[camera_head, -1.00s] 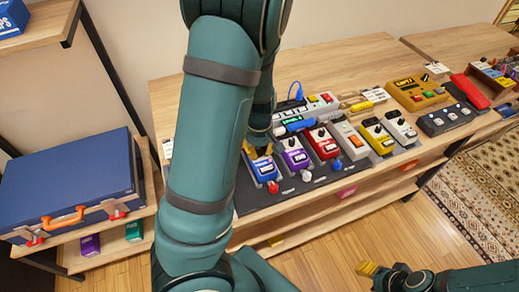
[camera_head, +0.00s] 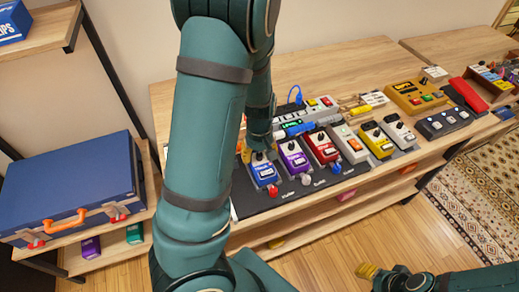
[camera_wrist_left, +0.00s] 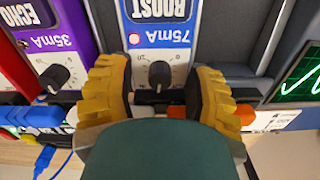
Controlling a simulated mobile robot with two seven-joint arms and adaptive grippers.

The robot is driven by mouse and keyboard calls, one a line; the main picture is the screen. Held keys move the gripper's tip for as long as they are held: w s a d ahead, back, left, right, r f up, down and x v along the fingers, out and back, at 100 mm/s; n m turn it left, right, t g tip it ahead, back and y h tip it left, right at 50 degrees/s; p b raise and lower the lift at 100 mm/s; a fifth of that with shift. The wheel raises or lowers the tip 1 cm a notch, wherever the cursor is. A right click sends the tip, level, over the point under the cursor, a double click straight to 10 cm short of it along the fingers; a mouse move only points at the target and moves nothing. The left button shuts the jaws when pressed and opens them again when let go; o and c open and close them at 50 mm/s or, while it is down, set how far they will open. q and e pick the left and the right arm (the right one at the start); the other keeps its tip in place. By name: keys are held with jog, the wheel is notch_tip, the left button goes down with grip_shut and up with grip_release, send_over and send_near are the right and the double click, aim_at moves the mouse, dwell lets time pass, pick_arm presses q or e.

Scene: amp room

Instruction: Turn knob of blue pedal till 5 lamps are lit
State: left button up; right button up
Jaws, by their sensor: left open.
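The blue pedal (camera_head: 264,173) stands at the left end of the pedal row in the head view. The fingers are open, one each side of the knob, with gaps visible. In the head view my left gripper (camera_head: 262,154) is over the pedal's back end and partly hides it. My right gripper (camera_head: 367,271) shows only a yellow fingertip at the bottom; its opening is unclear.
A purple pedal (camera_head: 292,158) stands close beside the blue one, then a red pedal (camera_head: 322,148) and several others. A strip with a green display (camera_head: 293,123) lies behind. A green waveform screen (camera_wrist_left: 302,78) shows at right in the wrist view. I cannot count lit lamps.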

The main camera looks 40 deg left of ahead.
aim_at(259, 154)
pick_arm(q)
notch_tip(259, 154, up, 12)
dwell(0.6)
dwell(0.6)
